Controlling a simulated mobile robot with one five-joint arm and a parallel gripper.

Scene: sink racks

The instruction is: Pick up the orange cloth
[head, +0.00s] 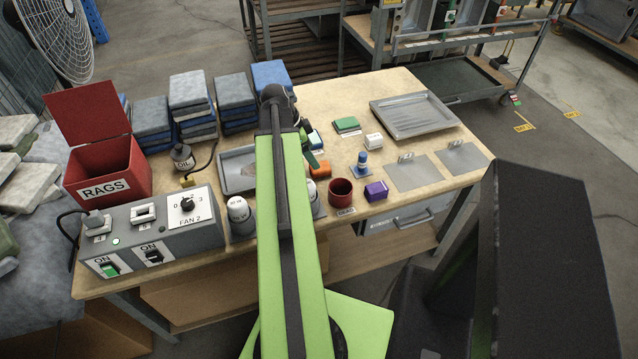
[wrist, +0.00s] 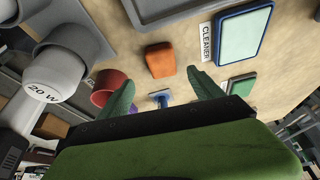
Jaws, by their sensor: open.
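The orange cloth (head: 320,169) is a small folded block lying on the wooden bench, just right of my green arm in the head view. In the wrist view the orange cloth (wrist: 160,60) lies ahead of the fingertips, about midway between them. My gripper (wrist: 161,76) is open, with its two green fingers spread and nothing between them. The cloth is apart from both fingers. In the head view my gripper (head: 312,155) shows only partly beside the arm, behind the cloth.
A red cup (head: 341,192), a purple block (head: 376,190) and a blue-knobbed item (head: 361,163) stand near the cloth. The wrist view shows a blue-framed pad (wrist: 242,36) and a green cloth (wrist: 242,85). A grey tray (head: 413,116) lies at the back right.

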